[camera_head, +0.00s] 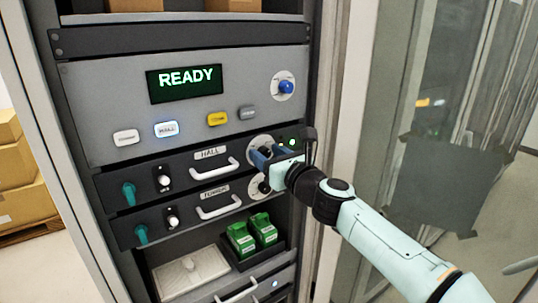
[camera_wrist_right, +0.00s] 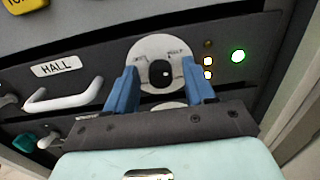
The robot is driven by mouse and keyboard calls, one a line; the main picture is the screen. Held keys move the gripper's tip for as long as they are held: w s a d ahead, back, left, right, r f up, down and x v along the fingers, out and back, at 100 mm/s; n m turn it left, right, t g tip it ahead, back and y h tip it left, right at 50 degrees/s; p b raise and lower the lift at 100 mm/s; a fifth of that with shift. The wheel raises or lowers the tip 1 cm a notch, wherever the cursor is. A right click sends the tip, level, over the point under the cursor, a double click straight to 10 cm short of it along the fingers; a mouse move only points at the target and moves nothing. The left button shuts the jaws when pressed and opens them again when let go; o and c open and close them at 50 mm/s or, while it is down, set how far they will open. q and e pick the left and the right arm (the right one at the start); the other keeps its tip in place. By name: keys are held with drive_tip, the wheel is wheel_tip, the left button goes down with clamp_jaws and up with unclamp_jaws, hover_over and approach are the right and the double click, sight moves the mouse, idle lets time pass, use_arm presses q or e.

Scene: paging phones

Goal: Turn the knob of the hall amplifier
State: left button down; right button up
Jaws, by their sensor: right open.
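The hall amplifier (camera_head: 180,172) is a black rack unit labelled HALL, below the grey panel. Its label also shows in the right wrist view (camera_wrist_right: 57,66). Its black round knob (camera_wrist_right: 159,73) sits on a pale round dial plate, between the fingers of my right gripper. My right gripper (camera_wrist_right: 161,85) has two blue fingers, open, one to each side of the knob; I cannot tell whether they touch it. In the head view the right gripper (camera_head: 268,157) covers most of this knob. My left gripper is not in view.
A grey panel with a READY display (camera_head: 186,82), several buttons and a blue knob (camera_head: 286,87) is above. A second amplifier (camera_head: 190,212) with its own dial is just below. Green packs (camera_head: 241,239) stand lower. The rack's right post and a glass door (camera_head: 440,110) are close to my right arm.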

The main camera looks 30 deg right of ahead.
clamp_jaws()
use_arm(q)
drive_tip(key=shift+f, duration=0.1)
